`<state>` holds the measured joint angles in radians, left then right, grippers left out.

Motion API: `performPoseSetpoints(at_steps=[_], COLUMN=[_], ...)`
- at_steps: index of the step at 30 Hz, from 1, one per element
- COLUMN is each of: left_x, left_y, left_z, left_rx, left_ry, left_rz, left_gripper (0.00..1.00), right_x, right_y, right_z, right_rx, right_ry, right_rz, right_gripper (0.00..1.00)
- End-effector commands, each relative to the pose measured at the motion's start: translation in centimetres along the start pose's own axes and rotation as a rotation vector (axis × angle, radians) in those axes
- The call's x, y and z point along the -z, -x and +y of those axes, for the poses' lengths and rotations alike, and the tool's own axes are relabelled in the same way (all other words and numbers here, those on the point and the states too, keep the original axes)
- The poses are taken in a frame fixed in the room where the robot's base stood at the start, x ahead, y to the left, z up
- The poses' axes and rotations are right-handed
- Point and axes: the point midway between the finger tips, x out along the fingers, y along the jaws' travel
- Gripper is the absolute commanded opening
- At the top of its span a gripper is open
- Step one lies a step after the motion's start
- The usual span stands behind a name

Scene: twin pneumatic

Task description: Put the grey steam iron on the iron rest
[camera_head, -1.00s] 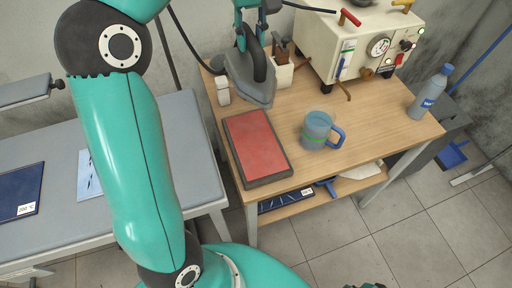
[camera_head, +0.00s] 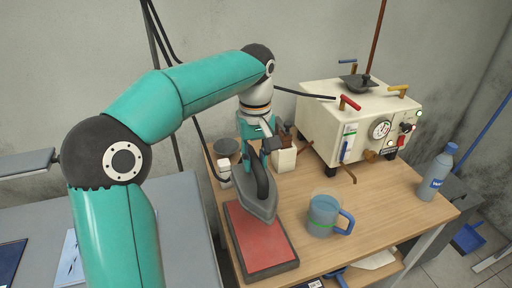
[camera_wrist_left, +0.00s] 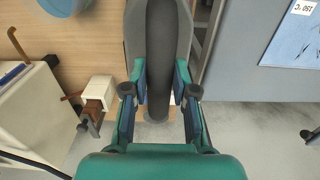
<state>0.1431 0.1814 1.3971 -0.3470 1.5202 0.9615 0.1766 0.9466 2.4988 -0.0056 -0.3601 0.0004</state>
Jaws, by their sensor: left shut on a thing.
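The grey steam iron (camera_head: 265,203) has a dark looped handle. My left gripper (camera_head: 262,148) is shut on that handle from above. In the left wrist view the handle of the iron (camera_wrist_left: 160,50) lies between the fingers of my left gripper (camera_wrist_left: 160,92). The iron rest, a red pad in a dark frame (camera_head: 258,247), lies on the wooden table. The iron's front part overlaps the far part of the rest in the head view, tip toward me. Whether it touches the pad cannot be told. My right gripper is not in view.
A blue-grey mug (camera_head: 323,214) stands close right of the rest on the wooden table (camera_head: 375,203). A cream machine (camera_head: 330,125) and a small cream block (camera_head: 284,158) stand behind. A bottle (camera_head: 436,175) is at the right edge. A grey bench (camera_head: 185,235) is at left.

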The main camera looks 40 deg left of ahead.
Motion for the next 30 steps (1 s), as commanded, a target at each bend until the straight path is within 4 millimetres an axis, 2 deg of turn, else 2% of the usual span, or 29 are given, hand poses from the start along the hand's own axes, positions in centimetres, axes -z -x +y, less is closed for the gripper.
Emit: performPoseSetpoints(at_steps=[9, 13, 20, 30], left_x=[0.0, 0.1, 0.1, 0.1], left_y=[-6.0, -7.3, -8.3, -11.9], left_z=[0.1, 0.1, 0.2, 0.2], left_rx=[-0.004, -0.005, -0.006, -0.005], left_ry=[0.001, 0.001, 0.0, -0.001], left_rz=[0.003, 0.003, 0.004, 0.005], left_gripper=[0.0, 0.0, 0.0, 0.0], right_x=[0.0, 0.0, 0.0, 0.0], right_y=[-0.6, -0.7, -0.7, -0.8], right_z=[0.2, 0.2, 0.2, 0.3], right_rx=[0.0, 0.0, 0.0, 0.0], right_ry=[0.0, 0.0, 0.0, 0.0], right_rz=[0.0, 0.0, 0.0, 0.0], right_gripper=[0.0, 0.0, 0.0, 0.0])
